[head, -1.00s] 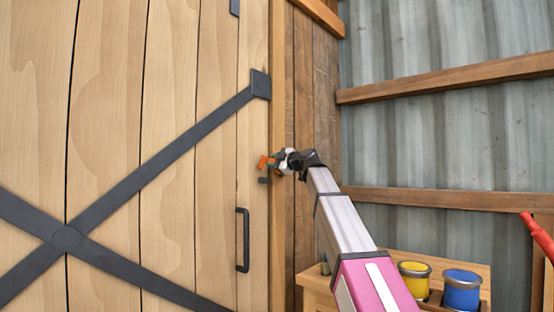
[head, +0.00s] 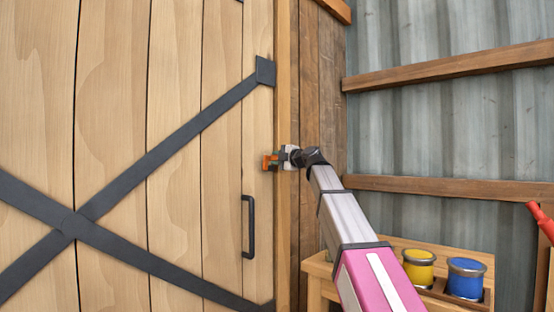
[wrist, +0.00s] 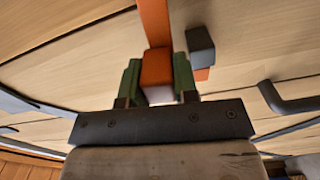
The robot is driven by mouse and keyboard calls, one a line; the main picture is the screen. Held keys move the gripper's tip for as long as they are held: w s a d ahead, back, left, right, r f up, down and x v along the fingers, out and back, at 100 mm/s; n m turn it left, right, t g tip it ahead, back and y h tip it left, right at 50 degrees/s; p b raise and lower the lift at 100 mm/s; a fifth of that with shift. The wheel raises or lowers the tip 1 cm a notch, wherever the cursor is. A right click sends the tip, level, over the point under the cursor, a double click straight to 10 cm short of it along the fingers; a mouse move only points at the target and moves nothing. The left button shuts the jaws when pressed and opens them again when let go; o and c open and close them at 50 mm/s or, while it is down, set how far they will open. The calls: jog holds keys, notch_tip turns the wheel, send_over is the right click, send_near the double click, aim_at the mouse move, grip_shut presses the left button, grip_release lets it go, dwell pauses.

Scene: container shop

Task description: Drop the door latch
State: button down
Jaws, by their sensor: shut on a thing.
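The door latch (wrist: 153,22) is an orange bar on the plank door (head: 175,90). In the wrist view its near end sits between the two green fingers of my gripper (wrist: 158,78), which is shut on it. A dark grey block (wrist: 201,45) stands just right of the bar, with a smaller orange piece (wrist: 202,74) beside it. In the head view the latch (head: 267,162) shows as a small orange shape at the door's right edge, partly hidden by my gripper (head: 281,160). I cannot tell there whether the bar sits in the block.
A black door handle (head: 248,226) is below the latch; it also shows in the wrist view (wrist: 285,101). Dark metal straps (head: 160,152) cross the door. A wooden bench (head: 400,245) with a yellow can (head: 419,267) and a blue can (head: 466,279) stands at lower right.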

jog(key=c, duration=0.9)
grip_release()
jog(key=shift+f, duration=0.1)
